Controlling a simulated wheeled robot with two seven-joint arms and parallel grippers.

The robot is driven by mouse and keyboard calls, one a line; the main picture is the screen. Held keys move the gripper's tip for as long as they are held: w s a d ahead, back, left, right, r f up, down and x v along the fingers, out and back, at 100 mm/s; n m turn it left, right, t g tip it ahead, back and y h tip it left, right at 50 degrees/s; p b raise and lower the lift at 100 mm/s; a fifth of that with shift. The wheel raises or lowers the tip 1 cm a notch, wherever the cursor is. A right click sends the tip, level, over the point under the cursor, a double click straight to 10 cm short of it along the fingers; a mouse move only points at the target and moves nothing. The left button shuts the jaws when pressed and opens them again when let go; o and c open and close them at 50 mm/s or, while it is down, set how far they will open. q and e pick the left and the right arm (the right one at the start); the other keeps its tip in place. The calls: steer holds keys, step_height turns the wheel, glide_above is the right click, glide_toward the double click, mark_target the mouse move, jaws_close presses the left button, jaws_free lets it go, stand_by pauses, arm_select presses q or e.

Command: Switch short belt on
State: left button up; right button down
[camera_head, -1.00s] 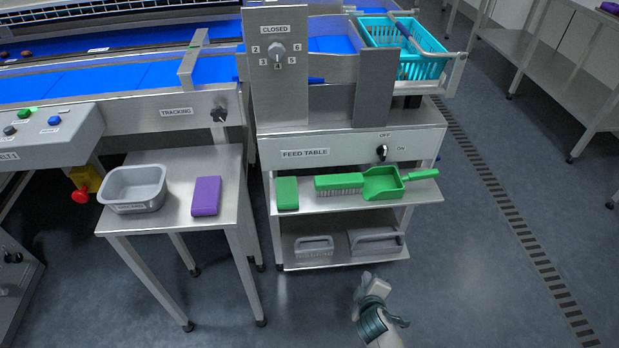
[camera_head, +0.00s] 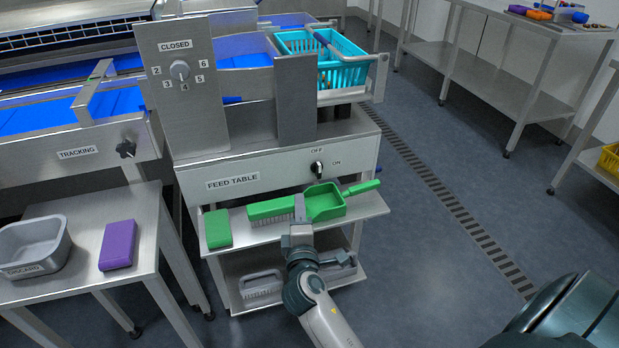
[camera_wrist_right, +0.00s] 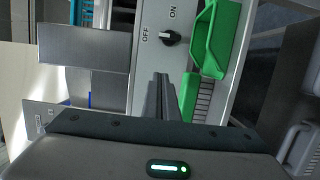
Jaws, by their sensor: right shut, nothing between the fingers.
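A black rotary switch (camera_head: 317,168) sits on the front panel of the feed table (camera_head: 280,172), with OFF printed above it and ON to its right. Its handle looks nearly upright, toward OFF. It also shows in the right wrist view (camera_wrist_right: 170,38), where the handle lies toward OFF. My right gripper (camera_head: 300,208) is shut and empty. It is below the switch, in front of the shelf with the green tools, apart from the switch. Its closed fingers (camera_wrist_right: 162,90) point toward the panel in the wrist view. No switch labelled short belt is visible. My left gripper is out of view.
A green dustpan (camera_head: 325,203), green brush (camera_head: 270,209) and green block (camera_head: 217,229) lie on the shelf under the panel. A CLOSED dial (camera_head: 180,70) and TRACKING knob (camera_head: 126,148) are to the left. Open floor lies to the right.

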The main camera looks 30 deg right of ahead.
mark_target(318, 171)
steer(key=shift+w, duration=0.1)
steer(key=x, duration=1)
steer(key=shift+d, duration=0.15)
steer(key=shift+s+d+p, duration=0.15)
steer(key=shift+s+d, duration=0.05)
steer(key=shift+d, duration=0.4)
steer(key=shift+s+d+p, duration=0.15)
steer(key=shift+s+d, duration=0.05)
steer(key=shift+d, duration=0.35)
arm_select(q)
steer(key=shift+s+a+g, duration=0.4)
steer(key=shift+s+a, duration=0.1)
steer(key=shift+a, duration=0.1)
arm_select(e)
steer(key=shift+s+d, duration=0.15)
steer(key=shift+d, duration=0.45)
arm_select(q)
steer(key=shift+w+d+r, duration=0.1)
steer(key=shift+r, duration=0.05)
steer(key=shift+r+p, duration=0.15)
steer(key=shift+p, duration=0.15)
arm_select(e)
steer(key=shift+r, duration=0.1)
